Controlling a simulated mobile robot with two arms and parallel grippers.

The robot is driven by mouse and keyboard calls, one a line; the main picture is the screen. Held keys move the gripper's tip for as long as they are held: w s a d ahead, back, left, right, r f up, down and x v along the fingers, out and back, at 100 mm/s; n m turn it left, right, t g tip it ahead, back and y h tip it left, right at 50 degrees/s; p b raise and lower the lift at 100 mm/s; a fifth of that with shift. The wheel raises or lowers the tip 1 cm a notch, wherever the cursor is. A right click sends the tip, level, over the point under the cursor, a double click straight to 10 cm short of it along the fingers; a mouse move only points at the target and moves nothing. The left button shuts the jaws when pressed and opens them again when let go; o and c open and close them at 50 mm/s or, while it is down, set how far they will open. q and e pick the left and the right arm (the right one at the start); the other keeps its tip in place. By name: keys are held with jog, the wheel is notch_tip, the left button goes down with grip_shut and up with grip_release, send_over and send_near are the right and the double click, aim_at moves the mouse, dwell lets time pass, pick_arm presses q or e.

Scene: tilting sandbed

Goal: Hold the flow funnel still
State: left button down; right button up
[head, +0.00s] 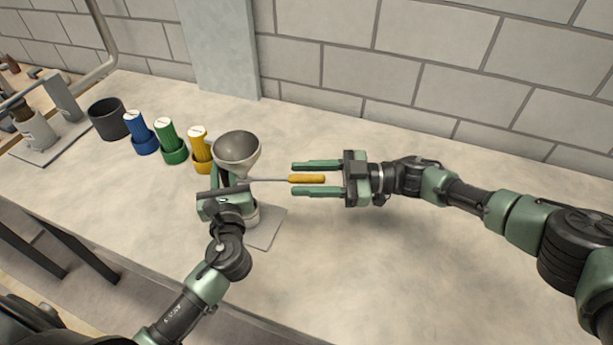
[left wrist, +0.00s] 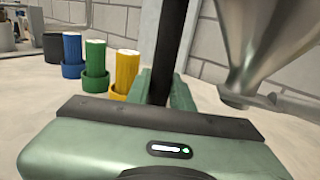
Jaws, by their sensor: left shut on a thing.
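The flow funnel (head: 237,150), a grey metal bowl with a pale cone, stands upright over a flat grey base plate (head: 268,232). Its cone also shows at the right of the left wrist view (left wrist: 262,45). My left gripper (head: 222,180) is at the funnel's stand, just below the bowl, and is shut; a dark upright post (left wrist: 170,50) stands at its fingers. The exact contact is hidden.
Blue (head: 140,135), green (head: 170,143) and yellow (head: 199,146) cylinders stand in matching cups left of the funnel. A dark cup (head: 108,119) and a grey stand (head: 62,98) are farther left. A brick wall closes the back. The table's right side is clear.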

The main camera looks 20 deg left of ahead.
jog(key=shift+w+d, duration=0.1)
jog(key=shift+d, duration=0.05)
pick_arm(q)
jog(key=shift+a, duration=0.15)
pick_arm(e)
jog(key=v, duration=1.1)
jog(key=shift+d, duration=0.4)
jog(key=shift+w, duration=0.1)
pick_arm(q)
jog(key=c, duration=1.1)
grip_release()
jog(key=shift+c, duration=0.2)
